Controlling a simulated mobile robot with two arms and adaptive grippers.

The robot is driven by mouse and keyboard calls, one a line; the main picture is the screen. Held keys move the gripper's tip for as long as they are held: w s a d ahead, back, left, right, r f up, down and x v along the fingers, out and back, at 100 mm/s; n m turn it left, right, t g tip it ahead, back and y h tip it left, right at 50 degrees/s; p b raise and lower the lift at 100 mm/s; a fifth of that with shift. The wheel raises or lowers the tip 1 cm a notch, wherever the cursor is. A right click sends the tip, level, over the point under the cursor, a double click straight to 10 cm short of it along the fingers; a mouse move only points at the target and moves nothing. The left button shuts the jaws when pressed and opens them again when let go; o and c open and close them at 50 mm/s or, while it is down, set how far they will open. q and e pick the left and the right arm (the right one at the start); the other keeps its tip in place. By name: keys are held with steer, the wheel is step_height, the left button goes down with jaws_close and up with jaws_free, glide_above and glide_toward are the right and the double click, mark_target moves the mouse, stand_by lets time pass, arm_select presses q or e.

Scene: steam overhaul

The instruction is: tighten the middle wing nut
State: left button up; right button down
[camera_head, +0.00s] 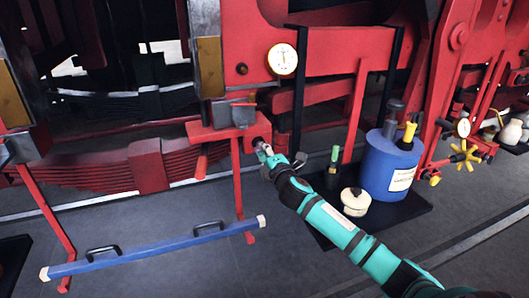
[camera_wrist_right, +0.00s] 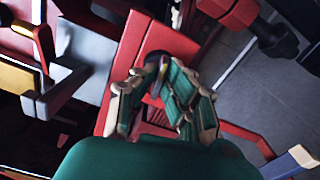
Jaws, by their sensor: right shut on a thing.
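My right gripper (camera_head: 264,151) reaches in from the lower right to the red bracket (camera_head: 203,132) under the grey block. It is shut on a small dark part, taken to be the wing nut, at the right end of that bracket. In the right wrist view the fingers (camera_wrist_right: 160,88) close around the dark, round-topped wing nut (camera_wrist_right: 158,58), in front of the red bracket's flat face. The fingers hide most of it, and I cannot tell which of the wing nuts it is. My left gripper is not in view.
A pressure gauge (camera_head: 282,60) is above. A blue drum (camera_head: 391,166), a pale round tin (camera_head: 355,201) and a green-topped bottle (camera_head: 333,168) stand on a dark mat at the right. Grey floor is free below.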

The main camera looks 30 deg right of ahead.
steer(key=shift+f+m, duration=0.1)
steer(key=shift+m, duration=0.8)
steer(key=c, duration=1.4)
jaws_free()
steer(key=shift+c, duration=0.2)
steer(key=v, duration=1.2)
